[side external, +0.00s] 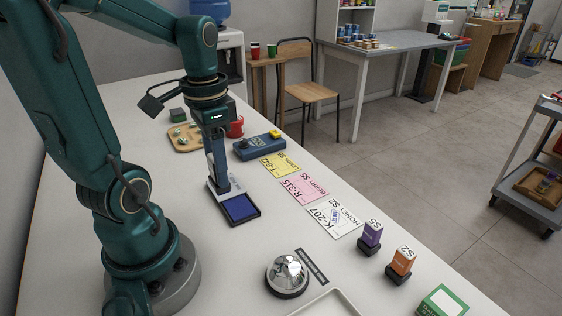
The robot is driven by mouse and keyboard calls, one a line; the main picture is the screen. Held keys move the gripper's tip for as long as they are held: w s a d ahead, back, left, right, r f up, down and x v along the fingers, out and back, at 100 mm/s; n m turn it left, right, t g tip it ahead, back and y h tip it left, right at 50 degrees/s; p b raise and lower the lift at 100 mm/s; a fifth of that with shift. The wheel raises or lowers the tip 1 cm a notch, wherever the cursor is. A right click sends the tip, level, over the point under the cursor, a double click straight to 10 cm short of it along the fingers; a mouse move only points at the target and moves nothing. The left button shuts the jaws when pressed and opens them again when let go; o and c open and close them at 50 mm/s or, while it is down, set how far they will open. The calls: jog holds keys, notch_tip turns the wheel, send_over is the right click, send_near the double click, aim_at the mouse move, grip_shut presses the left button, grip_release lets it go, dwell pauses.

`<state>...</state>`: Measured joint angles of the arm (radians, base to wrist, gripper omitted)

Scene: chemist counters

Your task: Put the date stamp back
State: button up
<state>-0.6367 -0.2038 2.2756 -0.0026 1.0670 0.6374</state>
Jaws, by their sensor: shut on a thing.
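My gripper (217,150) points down over the counter and is shut on a narrow, dark upright thing, which I take to be the date stamp (221,180). Its lower end is close to the back edge of an open ink pad (240,208) with a blue face; I cannot tell whether it touches. The fingers and the wrist hide much of the held thing. Several cards lie to the right: a yellow one (279,164), a pink one (303,187) and a white one (336,216) with a blue mark on it.
A purple stamp (371,234) and an orange stamp (402,261) stand on dark bases at the right. A silver bell (287,273) is in front. A blue device (258,145), a red cup (236,127) and a wooden tray (183,145) are behind. Counter between pad and bell is clear.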

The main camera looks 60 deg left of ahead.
jog(key=w+d+f, duration=0.1)
jog(key=d, duration=0.1)
jog(key=w+d+f, duration=0.1)
jog(key=d+f, duration=0.1)
jog(key=d, duration=0.1)
jog(key=w+d+f, duration=0.1)
jog(key=d+f, duration=0.1)
jog(key=shift+w+d, duration=0.3)
jog(key=shift+w, duration=0.05)
jog(key=shift+f, duration=2.1)
jog(key=o, duration=1.1)
jog(key=shift+f, duration=0.15)
jog(key=shift+c, duration=0.2)
jog(key=s+d+r+t, duration=0.1)
jog(key=r+t, duration=0.1)
jog(key=r, duration=0.4)
jog(key=s+d+r+t, duration=0.1)
jog(key=s+r+t, duration=0.1)
jog(key=r, duration=0.5)
jog(key=shift+d+r+t, duration=0.3)
jog(key=shift+t, duration=0.5)
